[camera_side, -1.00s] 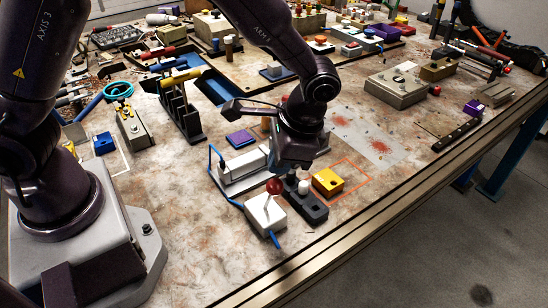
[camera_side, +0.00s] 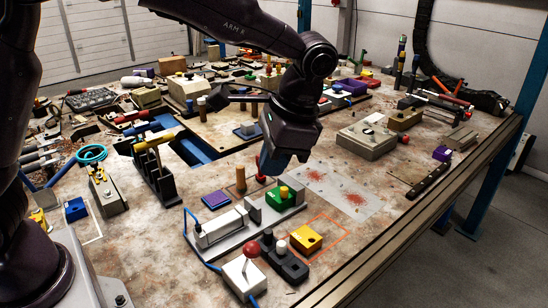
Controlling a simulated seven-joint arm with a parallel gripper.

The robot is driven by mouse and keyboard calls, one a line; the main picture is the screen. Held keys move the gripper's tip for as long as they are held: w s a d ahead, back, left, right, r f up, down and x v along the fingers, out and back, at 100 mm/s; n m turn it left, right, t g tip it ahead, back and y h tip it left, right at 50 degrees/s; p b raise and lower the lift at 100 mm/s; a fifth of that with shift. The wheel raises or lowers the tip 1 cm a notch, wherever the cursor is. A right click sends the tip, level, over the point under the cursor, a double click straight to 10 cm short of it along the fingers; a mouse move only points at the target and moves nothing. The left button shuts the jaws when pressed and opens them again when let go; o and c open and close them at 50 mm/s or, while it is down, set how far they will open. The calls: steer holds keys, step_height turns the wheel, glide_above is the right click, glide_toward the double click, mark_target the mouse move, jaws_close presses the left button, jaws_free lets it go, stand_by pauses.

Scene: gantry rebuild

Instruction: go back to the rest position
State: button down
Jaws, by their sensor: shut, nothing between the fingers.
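My gripper (camera_side: 282,163) hangs pointing down above the workbench (camera_side: 180,262), its dark body ending in blue-grey jaws. It is shut and holds nothing. The gripper appears clear of the green block, though the exact gap is hard to judge.
In front are a yellow block (camera_side: 306,240) by an orange outline, a black base with pegs (camera_side: 291,266) and a red-ball joystick box (camera_side: 244,277). Upright pegs (camera_side: 240,180) stand left of the gripper. A grey box (camera_side: 367,139) lies right.

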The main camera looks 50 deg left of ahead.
steer(key=s+a+r+n+t+h, duration=0.1)
steer(key=s+a+r+n+t, duration=0.1)
steer(key=s, duration=0.7)
steer(key=s+a+r+n+t+h, duration=0.2)
steer(key=s+a+r+t, duration=0.3)
steer(key=s+a, duration=0.3)
steer(key=shift+s+a+r+n+t, duration=0.35)
steer(key=shift+a+r+n, duration=0.15)
steer(key=shift+n, duration=0.1)
stand_by(0.5)
